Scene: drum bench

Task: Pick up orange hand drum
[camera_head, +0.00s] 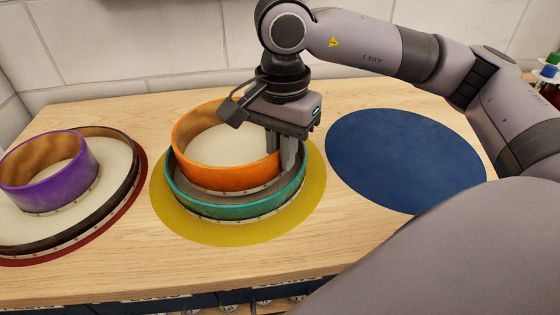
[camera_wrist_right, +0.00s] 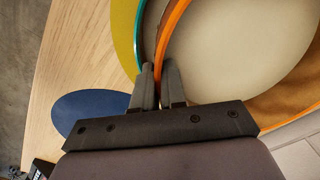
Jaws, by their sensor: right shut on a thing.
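The orange hand drum (camera_head: 222,178) sits inside the larger teal hand drum (camera_head: 232,211), which lies on the round yellow mat (camera_head: 180,222). My right gripper (camera_head: 287,160) comes down at the orange drum's right side. In the right wrist view, the gripper's fingers (camera_wrist_right: 158,92) stand on either side of the orange rim (camera_wrist_right: 163,45), shut on it. The teal rim (camera_wrist_right: 139,40) runs just outside the fingers. In the head view the arm hides a small part of the orange drum's right rim. My left gripper is in neither view.
A purple drum (camera_head: 45,185) sits inside a dark-rimmed drum (camera_head: 100,223) on a red mat (camera_head: 142,178) at left. An empty blue mat (camera_head: 400,160) lies at right. Tiled wall (camera_head: 130,40) rises behind the wooden bench (camera_head: 110,275). Small bottles (camera_head: 550,75) stand far right.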

